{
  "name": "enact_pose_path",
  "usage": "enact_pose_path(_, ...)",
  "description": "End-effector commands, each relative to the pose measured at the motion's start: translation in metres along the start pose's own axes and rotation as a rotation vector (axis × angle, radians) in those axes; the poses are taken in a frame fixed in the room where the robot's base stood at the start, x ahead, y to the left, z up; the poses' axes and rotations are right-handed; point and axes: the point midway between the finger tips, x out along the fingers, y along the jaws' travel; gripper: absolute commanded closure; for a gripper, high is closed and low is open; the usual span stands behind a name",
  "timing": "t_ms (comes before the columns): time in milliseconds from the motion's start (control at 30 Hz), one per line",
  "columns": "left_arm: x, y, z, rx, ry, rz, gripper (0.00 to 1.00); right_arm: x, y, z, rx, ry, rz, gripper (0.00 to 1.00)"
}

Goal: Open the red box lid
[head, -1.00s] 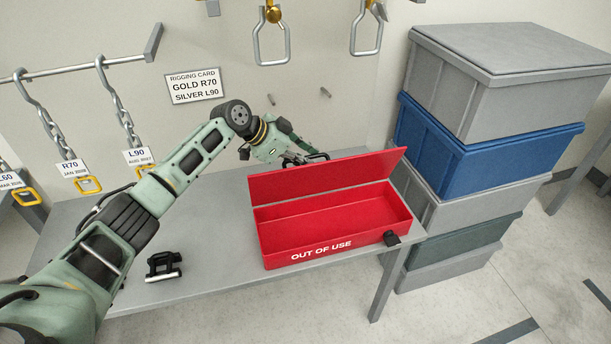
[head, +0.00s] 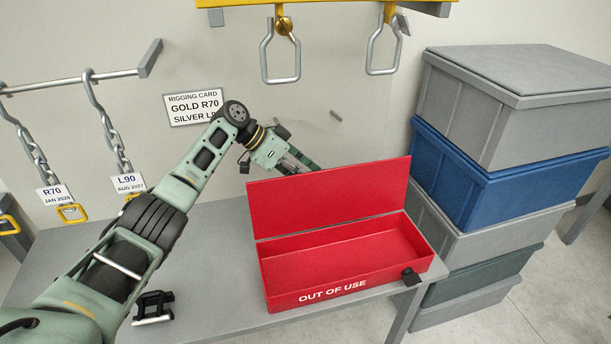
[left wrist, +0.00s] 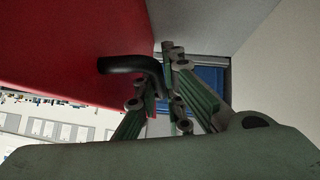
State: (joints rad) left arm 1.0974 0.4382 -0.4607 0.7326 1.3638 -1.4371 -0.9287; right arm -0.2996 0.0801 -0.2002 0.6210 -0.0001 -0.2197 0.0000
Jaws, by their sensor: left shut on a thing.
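The red box (head: 318,296), marked OUT OF USE, stands on the grey table with its empty inside showing. Its red lid (head: 330,200) stands raised along the back edge, well clear of the opening. My left gripper (head: 298,162) is behind the lid, its fingertips hidden there in the head view. In the left wrist view my left gripper (left wrist: 168,90) is shut on a bent black handle (left wrist: 130,65) at the red lid surface (left wrist: 75,40). My right gripper is not in view.
A black bracket-like part (head: 152,307) lies on the table (head: 215,290) left of the box. Stacked bins (head: 500,185) stand close at the right.

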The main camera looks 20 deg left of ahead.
Motion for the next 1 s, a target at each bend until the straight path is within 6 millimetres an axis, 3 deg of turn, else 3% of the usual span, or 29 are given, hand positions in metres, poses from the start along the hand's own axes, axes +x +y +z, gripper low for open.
enact_pose_path(233,0.001,0.001,0.002,0.003,-0.005,0.003,1.00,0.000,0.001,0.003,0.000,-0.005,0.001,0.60)
enact_pose_path(267,0.001,0.001,0.002,0.003,-0.005,0.003,0.90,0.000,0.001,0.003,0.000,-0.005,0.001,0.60)
enact_pose_path(333,0.001,0.001,0.002,0.002,-0.005,0.003,0.84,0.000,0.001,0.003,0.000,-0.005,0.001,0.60)
enact_pose_path(667,-0.001,0.000,0.001,0.001,-0.002,0.001,0.83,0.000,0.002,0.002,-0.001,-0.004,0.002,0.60)
enact_pose_path(833,-0.020,-0.001,0.000,0.002,0.000,-0.002,0.83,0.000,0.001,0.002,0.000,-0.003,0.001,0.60)
enact_pose_path(1000,-0.057,-0.001,0.000,0.002,0.000,-0.003,0.83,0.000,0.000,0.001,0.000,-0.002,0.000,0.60)
